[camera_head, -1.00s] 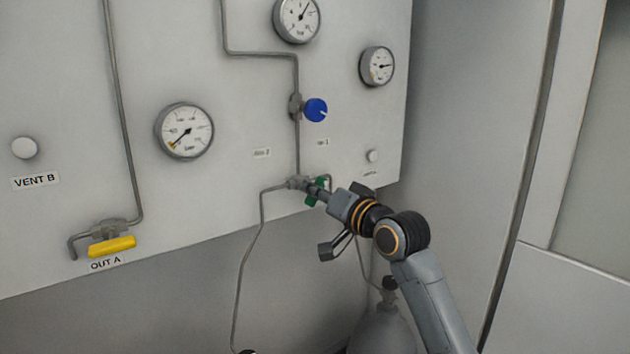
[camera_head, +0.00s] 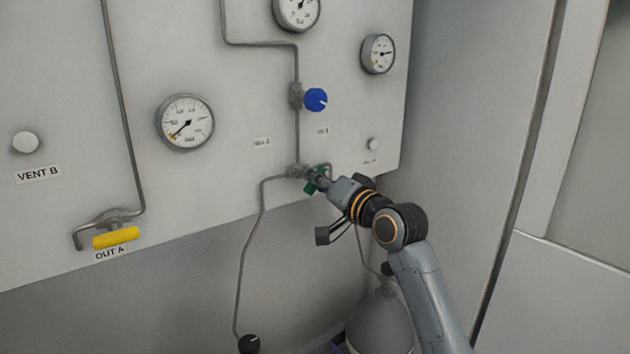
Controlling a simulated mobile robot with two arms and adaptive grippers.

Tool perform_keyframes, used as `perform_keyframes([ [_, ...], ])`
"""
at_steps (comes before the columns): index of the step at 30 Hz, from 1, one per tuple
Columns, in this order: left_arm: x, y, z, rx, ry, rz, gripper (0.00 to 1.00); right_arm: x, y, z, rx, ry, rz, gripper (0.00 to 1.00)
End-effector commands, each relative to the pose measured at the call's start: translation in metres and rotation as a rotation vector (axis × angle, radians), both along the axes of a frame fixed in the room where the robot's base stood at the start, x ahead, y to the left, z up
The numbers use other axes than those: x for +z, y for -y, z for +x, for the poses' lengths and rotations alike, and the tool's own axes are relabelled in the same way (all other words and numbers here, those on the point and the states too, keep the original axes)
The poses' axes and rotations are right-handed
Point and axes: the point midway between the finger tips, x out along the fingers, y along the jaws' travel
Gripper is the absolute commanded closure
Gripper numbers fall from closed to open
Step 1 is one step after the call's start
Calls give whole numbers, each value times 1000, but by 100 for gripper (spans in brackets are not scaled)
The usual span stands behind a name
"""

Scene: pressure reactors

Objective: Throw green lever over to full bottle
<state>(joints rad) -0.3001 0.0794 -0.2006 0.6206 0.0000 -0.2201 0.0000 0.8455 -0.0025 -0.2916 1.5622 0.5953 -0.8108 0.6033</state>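The green lever (camera_head: 311,188) sits on a small valve (camera_head: 296,171) low on the right part of the panel, where thin pipes meet. My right gripper (camera_head: 321,182) reaches in from the lower right, with its front end at the lever. The gripper's body covers part of the lever, and I cannot tell whether the fingers touch it or how far they are apart. A grey bottle (camera_head: 378,325) stands below the panel, partly behind my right arm. A dark cap (camera_head: 249,344) at the bottom edge ends the left pipe. My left gripper is out of view.
Above the valve is a blue knob (camera_head: 316,99). Gauges (camera_head: 185,122) are spread over the panel (camera_head: 70,130). A yellow lever (camera_head: 116,237) marked OUT A and a white VENT B button (camera_head: 25,141) are at left. A wall (camera_head: 470,130) stands at right.

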Motion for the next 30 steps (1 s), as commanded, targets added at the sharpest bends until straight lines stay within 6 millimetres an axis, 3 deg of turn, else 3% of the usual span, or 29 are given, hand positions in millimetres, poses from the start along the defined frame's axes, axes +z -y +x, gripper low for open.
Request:
perform_keyframes([
  [14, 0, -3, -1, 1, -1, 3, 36, -1, 5, -7, 0, 0, -2, 65],
  [30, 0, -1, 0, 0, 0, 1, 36, -1, 61, -83, -1, 1, -2, 65],
])
